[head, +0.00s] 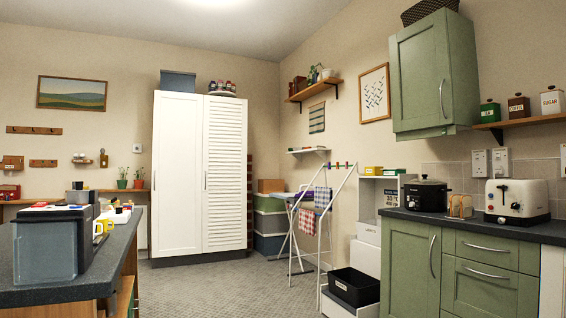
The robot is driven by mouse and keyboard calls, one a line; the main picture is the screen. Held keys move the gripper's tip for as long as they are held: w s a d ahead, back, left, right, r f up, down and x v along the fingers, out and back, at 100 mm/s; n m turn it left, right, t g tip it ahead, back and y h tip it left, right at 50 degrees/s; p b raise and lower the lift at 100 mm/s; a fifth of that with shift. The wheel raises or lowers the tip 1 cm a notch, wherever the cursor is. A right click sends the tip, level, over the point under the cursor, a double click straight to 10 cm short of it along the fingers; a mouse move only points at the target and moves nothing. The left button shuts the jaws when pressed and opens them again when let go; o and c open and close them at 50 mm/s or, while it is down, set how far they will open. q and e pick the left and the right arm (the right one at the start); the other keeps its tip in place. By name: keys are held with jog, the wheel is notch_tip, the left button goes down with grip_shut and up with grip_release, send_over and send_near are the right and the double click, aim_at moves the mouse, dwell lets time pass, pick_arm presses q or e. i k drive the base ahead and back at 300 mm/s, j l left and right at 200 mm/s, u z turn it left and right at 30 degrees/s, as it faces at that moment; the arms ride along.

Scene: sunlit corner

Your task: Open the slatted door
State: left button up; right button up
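The slatted door (225,175) is the right-hand door of a tall white cupboard across the room. It is white with horizontal louvres and looks shut, flush with the plain left door (178,172). A thin vertical handle shows on the slatted door's left edge, close to the seam. Another thin handle is near the plain door's left edge. Neither of my grippers is in the head view, and nothing touches the doors.
A dark-topped counter (47,297) with a grey bin stands at the left front. A drying rack (323,225) with cloths, stacked boxes (270,221) and a black crate (354,288) stand right of the cupboard. Carpet (215,290) between is clear.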

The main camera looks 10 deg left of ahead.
aim_at(225, 140)
jog(key=u, duration=0.65)
jog(key=i+l+z, duration=0.3)
jog(key=i, duration=0.35)
jog(key=i+z, duration=0.3)
jog(key=i, duration=0.35)
jog(key=i+u, duration=0.25)
jog(key=i, duration=0.25)
jog(key=i+u, duration=0.2)
jog(key=i, duration=0.3)
jog(key=i+l+u, duration=0.25)
jog(key=i, duration=0.25)
jog(key=i+u, duration=0.4)
jog(key=i, duration=2.95)
jog(key=i+l+u, duration=0.1)
jog(key=i, duration=0.75)
jog(key=i+l, duration=0.15)
jog(key=i, duration=0.65)
